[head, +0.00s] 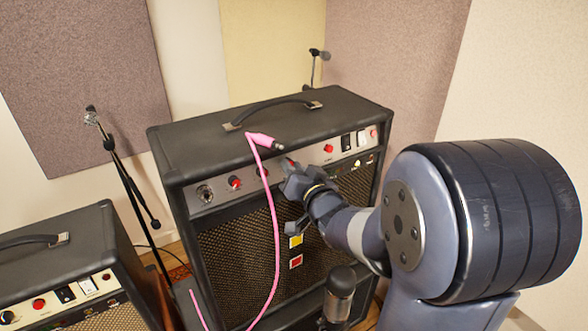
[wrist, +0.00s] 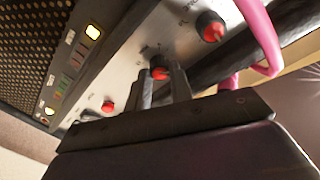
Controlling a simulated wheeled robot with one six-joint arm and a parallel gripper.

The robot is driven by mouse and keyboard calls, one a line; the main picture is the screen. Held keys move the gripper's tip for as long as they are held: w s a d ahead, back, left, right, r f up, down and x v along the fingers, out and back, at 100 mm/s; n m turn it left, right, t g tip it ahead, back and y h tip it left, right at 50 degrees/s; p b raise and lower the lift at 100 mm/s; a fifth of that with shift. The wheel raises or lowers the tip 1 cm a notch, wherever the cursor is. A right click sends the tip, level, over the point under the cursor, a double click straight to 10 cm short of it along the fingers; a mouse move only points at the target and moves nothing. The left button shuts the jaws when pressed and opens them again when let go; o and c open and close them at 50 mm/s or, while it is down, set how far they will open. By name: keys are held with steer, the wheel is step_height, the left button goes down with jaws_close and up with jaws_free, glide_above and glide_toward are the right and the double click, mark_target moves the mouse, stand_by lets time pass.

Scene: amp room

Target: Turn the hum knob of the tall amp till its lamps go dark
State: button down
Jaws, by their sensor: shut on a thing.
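The tall amp (head: 285,125) is a black cabinet with a light control strip under its top edge. My gripper (head: 292,168) is at the middle of this strip. In the wrist view, its two fingers (wrist: 165,88) are shut around a red-capped knob (wrist: 160,73). Its label is too blurred to read, so I cannot tell whether it is the hum knob. Small lit lamps (head: 357,163) also show at the strip's right end.
A pink cable (head: 272,215) hangs down the amp's front, left of my gripper, its plug on the top edge. Other red knobs (head: 235,182) sit along the strip. A microphone (head: 341,285) stands in front below. A smaller amp (head: 65,260) stands left, with a microphone stand (head: 125,180) behind.

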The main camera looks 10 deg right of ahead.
steer(key=c, duration=1.3)
jaws_free()
steer(key=shift+o, duration=0.2)
steer(key=shift+s, duration=0.1)
steer(key=s+d+b, duration=0.1)
steer(key=s+d, duration=0.1)
steer(key=s, duration=0.8)
steer(key=shift+s+r, duration=0.15)
steer(key=shift+s, duration=0.1)
